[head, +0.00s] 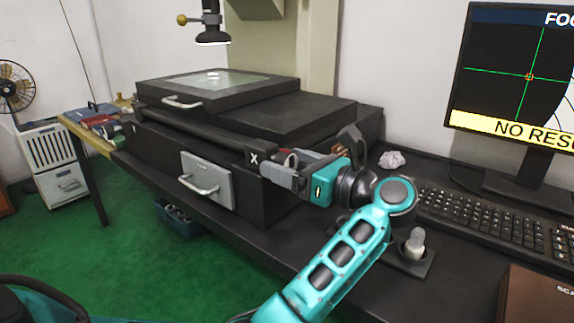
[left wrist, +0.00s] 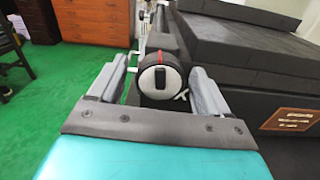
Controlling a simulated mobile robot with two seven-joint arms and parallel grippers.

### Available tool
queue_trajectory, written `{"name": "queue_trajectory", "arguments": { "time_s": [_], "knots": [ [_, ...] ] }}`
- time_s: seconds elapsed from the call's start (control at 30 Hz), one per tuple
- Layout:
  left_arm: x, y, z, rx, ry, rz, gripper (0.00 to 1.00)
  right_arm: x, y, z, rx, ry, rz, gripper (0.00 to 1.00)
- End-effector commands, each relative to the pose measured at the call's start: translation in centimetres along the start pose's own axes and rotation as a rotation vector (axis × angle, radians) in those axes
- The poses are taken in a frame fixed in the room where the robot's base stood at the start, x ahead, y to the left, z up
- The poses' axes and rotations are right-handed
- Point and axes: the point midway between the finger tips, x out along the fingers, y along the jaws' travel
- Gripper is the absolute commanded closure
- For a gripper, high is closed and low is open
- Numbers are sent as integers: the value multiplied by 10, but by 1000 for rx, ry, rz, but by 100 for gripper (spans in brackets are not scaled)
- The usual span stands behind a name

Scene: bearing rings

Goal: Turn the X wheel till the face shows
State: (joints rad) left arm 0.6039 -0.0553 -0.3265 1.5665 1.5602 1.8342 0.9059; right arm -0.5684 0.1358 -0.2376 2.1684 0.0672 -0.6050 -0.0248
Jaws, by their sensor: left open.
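The X wheel (left wrist: 160,80) is a dark round knob with a grey end face and a red mark at its top, seen end-on in the left wrist view. In the head view it is mostly hidden by my gripper, beside the white X label (head: 254,158) on the black stage. My left gripper (head: 278,168) is open, its two grey fingers on either side of the wheel in the left wrist view (left wrist: 160,72); a gap shows on each side. The monitor (head: 500,85) shows a green crosshair, pale arcs at its right edge and a yellow "NO RESU…" banner, cut off. My right gripper is not in view.
The glass-topped stage (head: 215,78) stands under a lens head (head: 212,30). A grey drawer front with a handle (head: 207,180) is below the stage.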

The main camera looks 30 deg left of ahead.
Motion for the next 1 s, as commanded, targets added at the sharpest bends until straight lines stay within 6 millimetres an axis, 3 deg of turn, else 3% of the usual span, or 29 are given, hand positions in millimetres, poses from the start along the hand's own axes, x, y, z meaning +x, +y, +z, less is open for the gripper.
{"name": "queue_trajectory", "arguments": {
  "time_s": [0.37, 1.0],
  "knots": [
    [8, 0, 0, 0, -1, 0, 22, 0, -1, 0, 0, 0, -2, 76],
    [7, 0, 0, 0, 0, 0, 78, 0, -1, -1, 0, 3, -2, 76]
  ]
}}
